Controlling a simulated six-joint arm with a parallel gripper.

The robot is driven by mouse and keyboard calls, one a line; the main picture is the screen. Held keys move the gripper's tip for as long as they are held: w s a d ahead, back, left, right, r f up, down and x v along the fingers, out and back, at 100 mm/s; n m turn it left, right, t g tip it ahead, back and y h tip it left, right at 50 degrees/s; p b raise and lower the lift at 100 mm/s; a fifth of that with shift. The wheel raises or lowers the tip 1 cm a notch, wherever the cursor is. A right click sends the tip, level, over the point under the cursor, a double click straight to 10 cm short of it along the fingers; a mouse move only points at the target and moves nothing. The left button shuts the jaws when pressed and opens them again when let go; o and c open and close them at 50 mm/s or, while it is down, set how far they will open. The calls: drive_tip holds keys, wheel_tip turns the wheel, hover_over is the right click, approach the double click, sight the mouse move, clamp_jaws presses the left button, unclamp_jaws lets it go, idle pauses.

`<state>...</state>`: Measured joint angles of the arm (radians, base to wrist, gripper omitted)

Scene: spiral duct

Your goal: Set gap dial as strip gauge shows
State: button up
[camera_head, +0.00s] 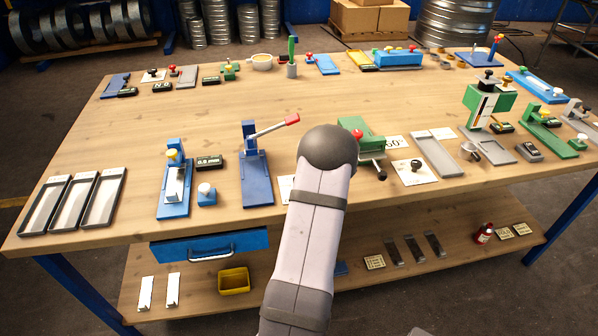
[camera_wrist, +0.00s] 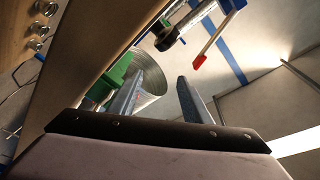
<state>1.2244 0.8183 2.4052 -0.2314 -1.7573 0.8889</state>
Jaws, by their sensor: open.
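My gripper (camera_wrist: 160,98) is open in the wrist view, with nothing between its two fingers. In the head view my arm's dark rounded joint covers the middle of the table and the gripper is hidden. A blue stand (camera_head: 172,200) with a yellow knob and a pale strip on it stands at the left front. A small black display (camera_head: 208,162) sits beside it; its reading is too small to trust. A white card with a dark round knob (camera_head: 415,166) lies right of centre. No label shows which part is the gap dial or the strip gauge.
A blue lever press (camera_head: 257,180) with a red-tipped handle stands left of my arm. Grey trays (camera_head: 48,205) lie at the left edge. A green clamp (camera_head: 368,143) sits right of my arm, and a green-and-white machine (camera_head: 484,104) stands tall at the right. The table's centre-left is clear.

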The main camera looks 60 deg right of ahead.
drive_tip(key=a+g, duration=0.1)
drive_tip(key=s+a+f+g+p, duration=0.1)
drive_tip(key=a, duration=0.1)
drive_tip(key=a+f+n+g, duration=0.1)
drive_tip(key=shift+s+a+g+p, duration=0.2)
drive_tip(key=shift+a+g+p, duration=0.05)
drive_tip(key=shift+g+p, duration=0.15)
drive_tip(key=w+a+n, duration=0.1)
drive_tip(key=n, duration=0.1)
drive_tip(key=w+a+f+n+b, duration=0.1)
drive_tip(key=w+a+n+b, duration=0.1)
drive_tip(key=n, duration=0.1)
drive_tip(key=shift+a+f+n, duration=0.2)
drive_tip(key=shift+f+n, duration=0.1)
drive_tip(key=shift+f, duration=0.05)
drive_tip(key=shift+w+a+n+h, duration=0.3)
drive_tip(key=shift+a+n, duration=0.1)
drive_tip(key=shift+n, duration=0.3)
drive_tip(key=shift+p+x, duration=0.75)
drive_tip(key=shift+x, duration=2.2)
drive_tip(key=shift+w+d, duration=0.2)
drive_tip(key=shift+d, duration=0.5)
drive_tip(key=c, duration=1)
